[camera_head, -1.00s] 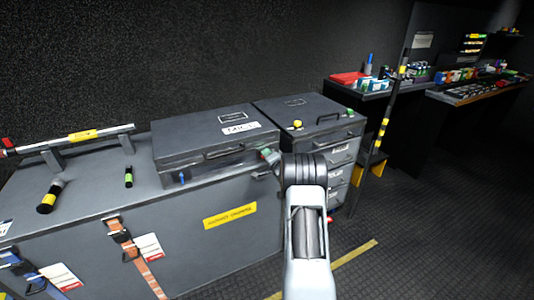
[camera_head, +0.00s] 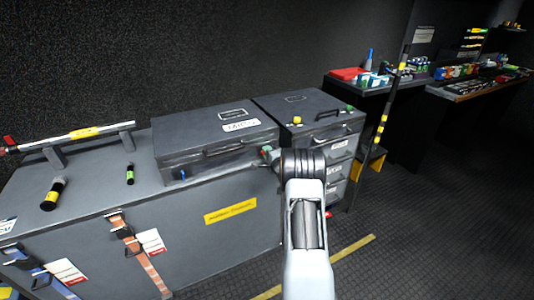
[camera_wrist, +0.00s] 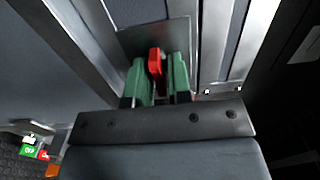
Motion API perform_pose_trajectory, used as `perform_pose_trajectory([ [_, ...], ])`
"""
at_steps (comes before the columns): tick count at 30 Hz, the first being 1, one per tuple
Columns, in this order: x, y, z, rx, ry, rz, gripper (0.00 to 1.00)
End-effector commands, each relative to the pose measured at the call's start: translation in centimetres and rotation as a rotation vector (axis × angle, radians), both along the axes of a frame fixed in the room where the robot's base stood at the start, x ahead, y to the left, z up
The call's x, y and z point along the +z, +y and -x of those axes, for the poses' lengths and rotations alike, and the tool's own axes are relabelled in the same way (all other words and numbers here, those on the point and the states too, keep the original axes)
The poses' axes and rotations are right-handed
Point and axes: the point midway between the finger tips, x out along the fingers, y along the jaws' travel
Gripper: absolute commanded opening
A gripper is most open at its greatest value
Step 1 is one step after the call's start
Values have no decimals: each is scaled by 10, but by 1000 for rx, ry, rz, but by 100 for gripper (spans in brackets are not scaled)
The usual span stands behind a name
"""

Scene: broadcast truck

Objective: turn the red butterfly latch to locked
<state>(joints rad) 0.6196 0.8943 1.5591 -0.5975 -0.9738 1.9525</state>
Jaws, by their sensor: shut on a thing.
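The red butterfly latch (camera_wrist: 155,62) stands on a grey metal plate in the wrist view. My gripper (camera_wrist: 158,80) has its green fingers on either side of it and is shut on it. In the head view my gripper (camera_head: 268,155) is at the front right corner of the dark grey case (camera_head: 215,145). A bit of red shows there between the fingers, and the wrist hides the rest. A blue latch (camera_head: 183,175) is at the case's front left. I cannot tell the red latch's exact angle.
A drawer cabinet (camera_head: 335,150) stands close to the right of my wrist. Floor is open at the right.

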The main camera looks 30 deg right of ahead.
Motion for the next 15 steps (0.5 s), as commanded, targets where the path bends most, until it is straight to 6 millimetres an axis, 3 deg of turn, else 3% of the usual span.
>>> perform_pose_trajectory([
  [7, 0, 0, 0, 0, 0, 0, 0],
  [8, 0, 0, 0, 0, 0, 0, 22],
  [12, 0, 0, 0, 0, 0, 1, 34],
  [15, 0, 0, 0, 0, 0, 1, 34],
])
